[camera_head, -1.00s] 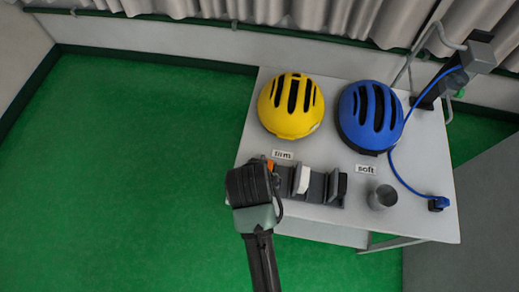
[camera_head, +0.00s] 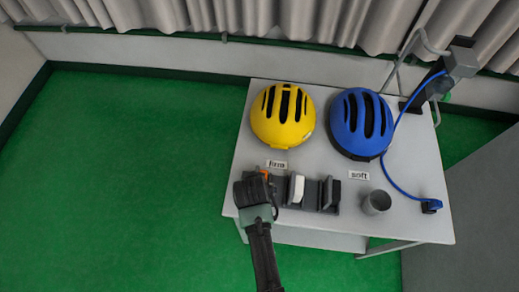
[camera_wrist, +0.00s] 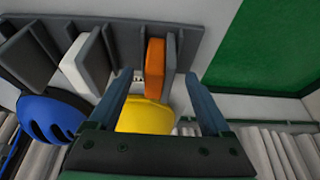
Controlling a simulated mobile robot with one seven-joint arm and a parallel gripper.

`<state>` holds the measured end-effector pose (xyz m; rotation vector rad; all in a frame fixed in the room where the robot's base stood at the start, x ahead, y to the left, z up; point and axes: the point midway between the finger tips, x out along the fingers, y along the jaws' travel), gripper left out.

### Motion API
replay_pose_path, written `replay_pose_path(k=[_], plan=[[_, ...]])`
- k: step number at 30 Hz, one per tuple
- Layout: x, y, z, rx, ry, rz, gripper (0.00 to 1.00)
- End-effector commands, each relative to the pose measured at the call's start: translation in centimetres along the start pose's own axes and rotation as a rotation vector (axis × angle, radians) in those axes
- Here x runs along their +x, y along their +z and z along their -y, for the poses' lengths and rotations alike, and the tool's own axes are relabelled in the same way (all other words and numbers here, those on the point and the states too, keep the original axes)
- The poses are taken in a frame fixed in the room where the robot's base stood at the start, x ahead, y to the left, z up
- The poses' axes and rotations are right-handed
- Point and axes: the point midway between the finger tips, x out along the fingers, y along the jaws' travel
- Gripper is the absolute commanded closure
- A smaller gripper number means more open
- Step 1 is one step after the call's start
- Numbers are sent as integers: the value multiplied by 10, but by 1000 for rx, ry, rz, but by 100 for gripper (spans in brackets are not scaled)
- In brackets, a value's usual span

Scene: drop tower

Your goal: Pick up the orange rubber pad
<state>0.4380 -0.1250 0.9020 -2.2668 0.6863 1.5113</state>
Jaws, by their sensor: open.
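The orange rubber pad (camera_wrist: 155,68) stands upright in a slot of the dark grey rack (camera_wrist: 195,30), at the rack's end. In the wrist view it appears between the two fingers of my gripper (camera_wrist: 165,88), ahead of the tips or level with them; I cannot tell how deep. My gripper is open, and I see no contact with the pad. In the head view only a small orange bit of the pad (camera_head: 265,172) shows, the rest hidden behind my gripper (camera_head: 253,190) over the rack's left end.
A yellow helmet (camera_head: 283,117), blue helmet (camera_head: 361,124) and grey cup (camera_head: 376,202) are on the table (camera_head: 410,218). A blue cable (camera_head: 394,165) runs along the right.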

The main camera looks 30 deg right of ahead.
Motion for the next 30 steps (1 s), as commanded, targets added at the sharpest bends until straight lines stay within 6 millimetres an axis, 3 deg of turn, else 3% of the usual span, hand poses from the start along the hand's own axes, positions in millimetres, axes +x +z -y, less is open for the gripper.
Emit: replay_pose_path(k=[7,17,30], plan=[[26,0,-1,0,0,0,18],[30,0,-1,1,-1,-1,18],[30,0,-1,1,0,0,95]])
